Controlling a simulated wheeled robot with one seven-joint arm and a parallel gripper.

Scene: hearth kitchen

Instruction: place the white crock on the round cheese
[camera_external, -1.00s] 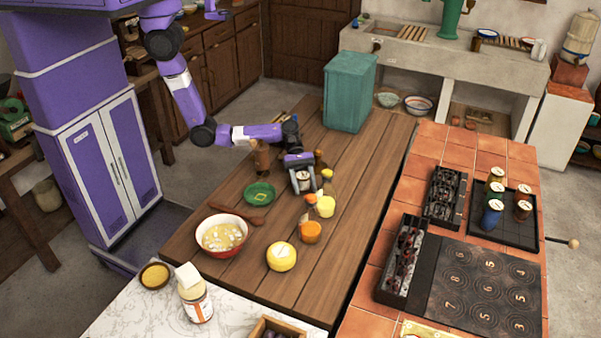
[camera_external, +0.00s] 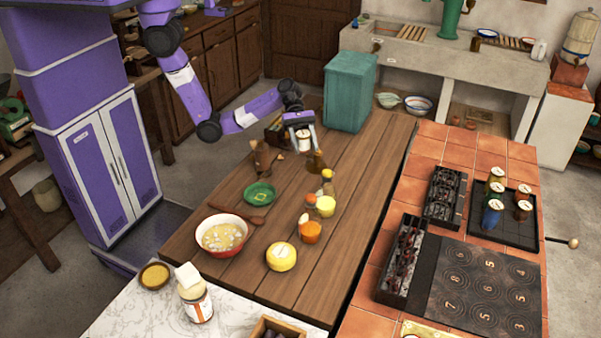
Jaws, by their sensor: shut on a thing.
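The white crock (camera_external: 304,143) is small, pale and upright. It is shut between the fingers of my gripper (camera_external: 303,135) and is held up above the far part of the wooden table, left of the green box. The fingers cover part of its sides. The round cheese (camera_external: 281,258) is yellow with a small pale mark on top. It lies near the front end of the wooden table, well in front of my gripper, and its top is bare.
Orange and yellow pieces (camera_external: 310,232) and brown bottles (camera_external: 317,162) stand between my gripper and the cheese. A soup bowl (camera_external: 221,234), a green dish (camera_external: 259,193) and a wooden spoon lie to the left. The green box (camera_external: 348,92) stands tall at the back.

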